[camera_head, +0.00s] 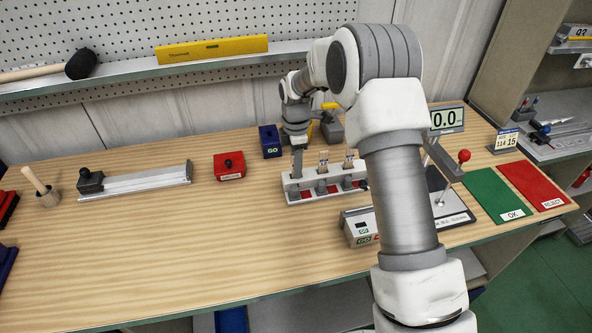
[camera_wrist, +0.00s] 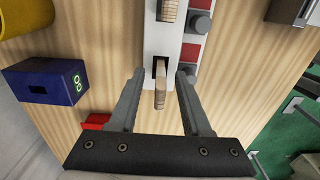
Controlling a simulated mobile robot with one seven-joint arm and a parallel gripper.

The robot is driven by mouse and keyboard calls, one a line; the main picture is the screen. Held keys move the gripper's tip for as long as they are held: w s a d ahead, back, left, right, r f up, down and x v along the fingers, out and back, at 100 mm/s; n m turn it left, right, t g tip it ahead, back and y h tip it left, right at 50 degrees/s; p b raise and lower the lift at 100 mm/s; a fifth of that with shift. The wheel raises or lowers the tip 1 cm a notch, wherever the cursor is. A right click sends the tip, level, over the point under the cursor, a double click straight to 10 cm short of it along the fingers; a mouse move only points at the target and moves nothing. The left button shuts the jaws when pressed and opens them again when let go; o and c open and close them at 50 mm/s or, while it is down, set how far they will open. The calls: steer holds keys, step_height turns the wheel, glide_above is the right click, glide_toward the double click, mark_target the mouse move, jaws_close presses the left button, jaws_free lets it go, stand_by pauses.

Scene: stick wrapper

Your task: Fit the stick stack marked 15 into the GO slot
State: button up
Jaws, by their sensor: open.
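A white rack (camera_head: 325,190) holds stick stacks upright in a row, with red patches and dark knobs along its front. My gripper (camera_head: 297,157) is over the leftmost stack. In the wrist view its open fingers (camera_wrist: 160,77) stand on either side of a tan stick stack (camera_wrist: 160,98), with gaps visible. A second stack (camera_wrist: 168,10) stands further along the rack. No number on a stack is readable, so I cannot tell which is 15. A blue box marked GO (camera_head: 270,141) stands behind the rack; the wrist view shows its dark slot (camera_wrist: 38,90). A grey-white device (camera_head: 362,230) also carries a GO label.
A red box (camera_head: 229,166) is left of the rack, and a metal rail tool (camera_head: 135,182) further left. A 0.0 display (camera_head: 447,119), a red-knobbed lever (camera_head: 463,156), a green OK mat (camera_head: 495,193) and a red REJECT mat (camera_head: 535,183) are right.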

jaws_close()
steer(key=shift+r, duration=0.1)
stand_by(0.3)
